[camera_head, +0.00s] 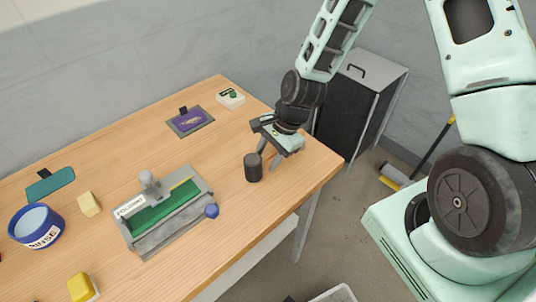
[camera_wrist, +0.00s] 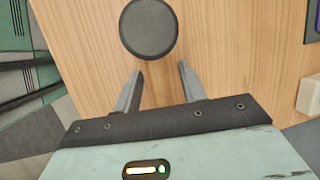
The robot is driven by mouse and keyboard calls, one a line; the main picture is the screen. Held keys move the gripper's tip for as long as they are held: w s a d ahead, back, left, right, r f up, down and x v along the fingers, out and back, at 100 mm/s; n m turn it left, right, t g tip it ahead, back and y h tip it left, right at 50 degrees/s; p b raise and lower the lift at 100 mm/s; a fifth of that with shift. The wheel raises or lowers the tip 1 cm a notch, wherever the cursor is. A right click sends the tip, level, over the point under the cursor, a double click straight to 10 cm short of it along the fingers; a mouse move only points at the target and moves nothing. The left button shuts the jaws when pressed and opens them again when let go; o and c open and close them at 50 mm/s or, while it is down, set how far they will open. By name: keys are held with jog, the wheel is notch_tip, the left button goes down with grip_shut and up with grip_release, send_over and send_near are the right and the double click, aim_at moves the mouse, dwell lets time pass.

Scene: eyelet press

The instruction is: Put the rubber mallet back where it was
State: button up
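A dark grey cylinder (camera_head: 253,168) stands upright on the wooden table near its right front edge. Its round flat top (camera_wrist: 149,28) shows at the top of the wrist view. No handle shows on it, so I cannot tell whether it is the rubber mallet or part of it. No other mallet is plain to see. My gripper (camera_head: 268,156) points down just right of and behind the cylinder. In the wrist view its two fingers (camera_wrist: 160,70) are apart with only bare wood between them. The cylinder lies beyond the fingertips, not between them.
The press (camera_head: 160,212) with a green bed and a blue knob (camera_head: 211,211) stands left of the cylinder. A purple item on a dark pad (camera_head: 207,125) and a white box (camera_head: 230,98) lie behind. A blue tub (camera_head: 37,226), sponge-like blocks and a teal item are left.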

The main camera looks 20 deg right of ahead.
jog(key=w+b+v, duration=0.1)
jog(key=v, duration=1.1)
jog(key=s+a+r+n+h, duration=0.1)
jog(key=s+a+r+n, duration=0.2)
jog(key=s+n, duration=0.3)
jog(key=s+a+r+n+h, duration=0.1)
jog(key=s+a+r+n, duration=0.1)
jog(key=s+a+n, duration=0.2)
jog(key=s+a+r+n+h, duration=0.1)
jog(key=s+a+r+n, duration=0.2)
jog(key=s+n, duration=0.7)
jog(key=shift+a+r+n+g+h, duration=0.3)
jog(key=shift+a+n+g+h, duration=0.1)
jog(key=shift+n, duration=0.5)
jog(key=shift+s, duration=0.15)
jog(key=shift+f, duration=0.1)
